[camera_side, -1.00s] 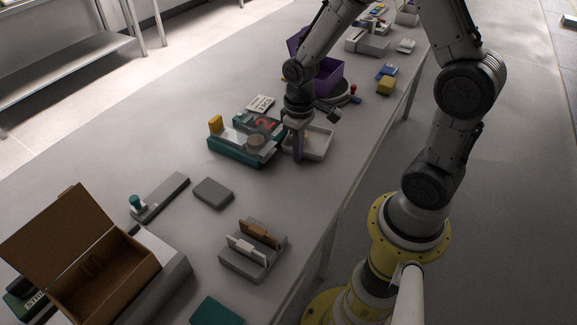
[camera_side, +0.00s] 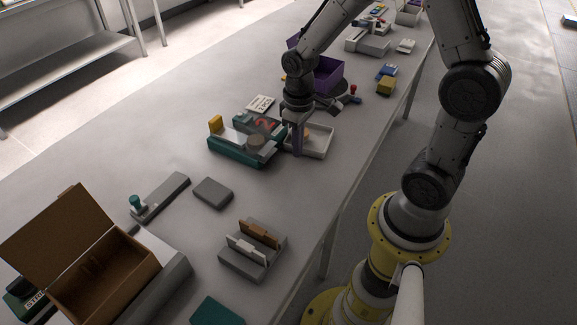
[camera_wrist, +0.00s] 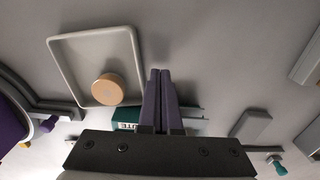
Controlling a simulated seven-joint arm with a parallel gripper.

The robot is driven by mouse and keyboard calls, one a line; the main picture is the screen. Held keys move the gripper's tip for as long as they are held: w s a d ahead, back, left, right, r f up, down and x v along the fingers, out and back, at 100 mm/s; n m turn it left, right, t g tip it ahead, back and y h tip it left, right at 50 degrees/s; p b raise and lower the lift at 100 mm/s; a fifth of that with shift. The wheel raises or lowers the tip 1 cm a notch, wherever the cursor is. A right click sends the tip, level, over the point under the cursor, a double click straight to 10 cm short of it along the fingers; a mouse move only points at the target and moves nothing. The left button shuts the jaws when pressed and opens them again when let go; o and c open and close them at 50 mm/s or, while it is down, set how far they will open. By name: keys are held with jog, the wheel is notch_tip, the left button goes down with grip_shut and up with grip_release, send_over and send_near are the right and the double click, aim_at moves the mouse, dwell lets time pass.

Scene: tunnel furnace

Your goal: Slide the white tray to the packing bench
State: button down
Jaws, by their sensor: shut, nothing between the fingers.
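The white tray (camera_side: 322,153) lies on the grey table beside a teal machine. In the wrist view the tray (camera_wrist: 90,50) is at upper left, with a round tan piece (camera_wrist: 108,89) on its floor near one corner. My gripper (camera_side: 298,155) has its purple fingers pointing down at the tray's left side. In the wrist view my gripper (camera_wrist: 160,72) has its fingers together, with nothing between them, just right of the tray's wall. I cannot tell whether they touch the tray. Which surface is the packing bench is not clear.
The teal machine (camera_side: 237,150) stands close left of the tray. A purple bin (camera_side: 328,76) is behind it. A grey block (camera_side: 213,193), a slotted holder (camera_side: 250,262) and an open brown box (camera_side: 105,280) stand nearer the camera. The table's right edge is near the tray.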

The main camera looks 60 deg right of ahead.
notch_tip(320, 180, up, 8)
dwell(0.5)
